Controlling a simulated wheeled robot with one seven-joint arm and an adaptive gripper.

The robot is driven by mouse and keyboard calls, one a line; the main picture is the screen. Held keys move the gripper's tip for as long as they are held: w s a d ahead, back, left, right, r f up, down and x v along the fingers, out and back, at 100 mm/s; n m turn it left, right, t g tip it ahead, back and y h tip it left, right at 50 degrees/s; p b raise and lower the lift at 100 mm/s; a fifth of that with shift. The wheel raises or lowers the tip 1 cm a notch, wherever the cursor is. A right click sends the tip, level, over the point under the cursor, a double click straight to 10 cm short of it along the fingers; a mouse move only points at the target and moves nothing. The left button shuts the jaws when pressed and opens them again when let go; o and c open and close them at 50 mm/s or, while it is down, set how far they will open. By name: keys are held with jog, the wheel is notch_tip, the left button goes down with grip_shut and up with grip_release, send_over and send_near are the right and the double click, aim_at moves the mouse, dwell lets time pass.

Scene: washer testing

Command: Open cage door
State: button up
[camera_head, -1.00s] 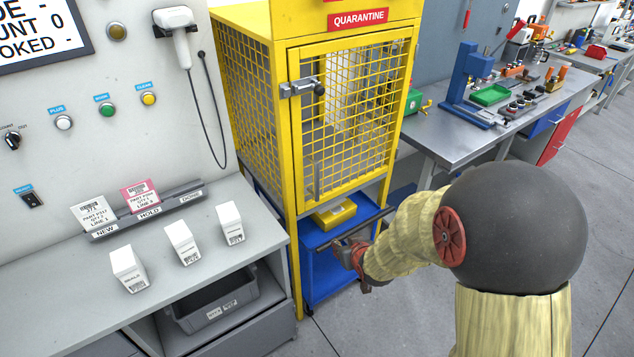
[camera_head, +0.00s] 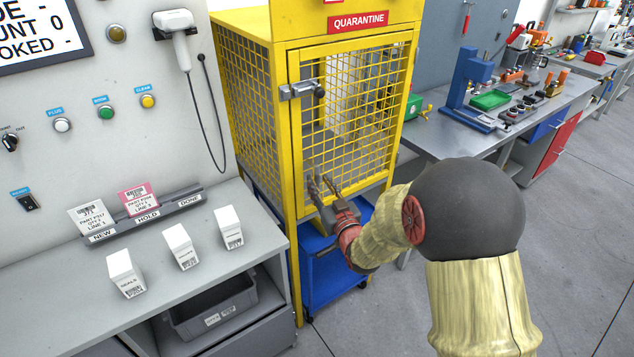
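The yellow mesh cage door (camera_head: 352,120) is shut in the front of the quarantine cage (camera_head: 250,100). A grey latch with a dark round knob (camera_head: 304,90) sits at the door's upper left edge. My gripper (camera_head: 323,180) is in front of the lower left part of the door, below the latch. Its two fingers point up and are spread apart with nothing between them. I cannot tell whether the fingertips touch the mesh. My gripper and wrist hide part of the door's bottom frame and the blue cart behind.
A blue cart (camera_head: 322,280) stands under the cage. A grey bench (camera_head: 70,280) with several white boxes is at left, with a grey bin (camera_head: 212,305) below. A metal workbench (camera_head: 450,140) with tools is at right. Open floor lies at lower right.

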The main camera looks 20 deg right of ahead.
jog(key=shift+w+a, duration=0.15)
jog(key=shift+w, duration=1.1)
jog(key=shift+c, duration=1.1)
grip_shut()
